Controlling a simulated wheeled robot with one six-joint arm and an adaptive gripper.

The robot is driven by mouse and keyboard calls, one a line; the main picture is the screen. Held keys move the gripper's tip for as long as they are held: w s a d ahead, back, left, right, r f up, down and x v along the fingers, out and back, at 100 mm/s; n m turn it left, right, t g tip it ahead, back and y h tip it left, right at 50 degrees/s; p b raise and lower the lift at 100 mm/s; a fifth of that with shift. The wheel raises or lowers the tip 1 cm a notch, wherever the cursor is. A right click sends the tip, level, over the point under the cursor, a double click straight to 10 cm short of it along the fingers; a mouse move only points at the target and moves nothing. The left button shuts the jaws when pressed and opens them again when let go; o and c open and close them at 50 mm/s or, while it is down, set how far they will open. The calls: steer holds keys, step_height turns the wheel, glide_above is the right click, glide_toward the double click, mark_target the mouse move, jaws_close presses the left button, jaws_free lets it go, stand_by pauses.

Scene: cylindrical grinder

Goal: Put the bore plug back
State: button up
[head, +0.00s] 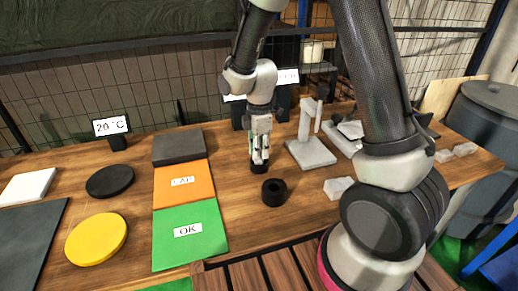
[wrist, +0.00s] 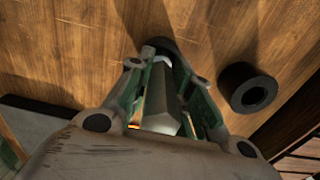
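My gripper (head: 261,150) points down over the middle of the wooden bench. In the wrist view its green-padded fingers (wrist: 165,75) close on both sides of a pale grey faceted bar, which I take to be the bore plug (wrist: 158,105). A dark round piece (wrist: 160,46) shows at the fingertips; it also shows under them in the head view (head: 259,168). I cannot tell whether it is the plug's lower end or a separate holder. A black ring with an open hole (head: 273,192) stands apart, close in front; it also shows in the wrist view (wrist: 247,88).
Left of my gripper lie a green OK mat (head: 205,243), an orange mat (head: 195,190), a dark block (head: 179,146), a black disc (head: 110,181) and a yellow disc (head: 97,238).

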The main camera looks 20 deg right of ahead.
steer(key=o, duration=0.4)
steer(key=shift+o, duration=0.2)
step_height(320, 180, up, 11)
steer(key=shift+r, duration=0.2)
steer(key=shift+d+r, duration=0.1)
steer(key=shift+r, duration=0.5)
steer(key=s+d+r+m+t, duration=0.2)
steer(key=s+d+r+m, duration=0.6)
steer(key=s+r, duration=0.1)
steer(key=s+d+r+m+t, duration=0.1)
steer(key=s+d+m, duration=0.2)
steer(key=s+m, duration=0.2)
steer(key=s+d+r+m+t, duration=0.1)
steer(key=s+d+m, duration=0.2)
steer(key=s+m, duration=0.2)
steer(key=s, duration=0.3)
steer(key=shift+d+r, duration=0.15)
steer(key=shift+d, duration=0.2)
